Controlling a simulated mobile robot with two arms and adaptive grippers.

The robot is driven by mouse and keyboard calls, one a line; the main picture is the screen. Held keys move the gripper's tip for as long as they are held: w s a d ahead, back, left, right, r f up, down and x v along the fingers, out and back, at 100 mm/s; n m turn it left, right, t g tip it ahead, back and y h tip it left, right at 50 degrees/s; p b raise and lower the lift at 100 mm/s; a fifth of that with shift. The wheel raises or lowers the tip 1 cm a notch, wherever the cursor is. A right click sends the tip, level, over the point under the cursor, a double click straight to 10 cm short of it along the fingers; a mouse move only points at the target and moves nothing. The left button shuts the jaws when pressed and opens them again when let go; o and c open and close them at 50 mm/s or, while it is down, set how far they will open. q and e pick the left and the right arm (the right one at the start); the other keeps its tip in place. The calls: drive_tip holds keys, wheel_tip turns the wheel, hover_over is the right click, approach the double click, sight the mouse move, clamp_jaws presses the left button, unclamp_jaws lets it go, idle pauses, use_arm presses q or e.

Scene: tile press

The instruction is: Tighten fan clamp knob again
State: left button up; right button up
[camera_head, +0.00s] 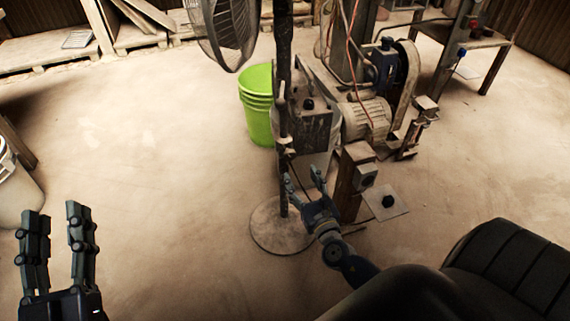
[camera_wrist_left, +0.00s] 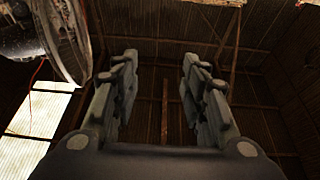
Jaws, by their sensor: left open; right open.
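The fan (camera_head: 228,28) with its wire cage is at the top, partly cut off by the frame edge. Its dark upright pole (camera_head: 284,70) runs down to a round floor base (camera_head: 262,228). A small clamp-like part (camera_head: 281,103) shows on the pole; I cannot make out its knob clearly. My right gripper (camera_head: 303,178) is open and empty, low beside the pole, below that part; I cannot tell if it touches the pole. My left gripper (camera_head: 55,210) is open and empty at the lower left, far from the fan. Its open fingers also show in the left wrist view (camera_wrist_left: 158,62).
A green bucket (camera_head: 257,85) stands behind the pole. A machine with a motor (camera_head: 365,120) and a wooden post (camera_head: 350,180) are close on the right. A pale bucket (camera_head: 15,195) is at the left edge. The floor at left centre is clear.

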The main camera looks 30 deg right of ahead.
sight(291, 157)
drive_tip(key=x, duration=0.7)
drive_tip(key=shift+w+f+b, duration=0.1)
drive_tip(key=shift+w+b, duration=0.2)
drive_tip(key=shift+b, duration=0.1)
use_arm(q)
drive_tip(key=shift+s+r+t+h, duration=0.15)
drive_tip(key=shift+s+r+t, duration=0.3)
drive_tip(key=shift+r, duration=0.25)
drive_tip(key=shift+s+r+t+h, duration=0.1)
drive_tip(key=shift+s+r+t, duration=0.2)
drive_tip(key=shift+r+t, duration=0.3)
drive_tip(key=shift+s+r+t+h, duration=0.15)
drive_tip(key=shift+s+r+t, duration=0.25)
drive_tip(key=shift+r, duration=0.35)
use_arm(e)
drive_tip(key=shift+w+d, duration=0.15)
drive_tip(key=shift+w, duration=0.5)
drive_tip(key=c, duration=1.1)
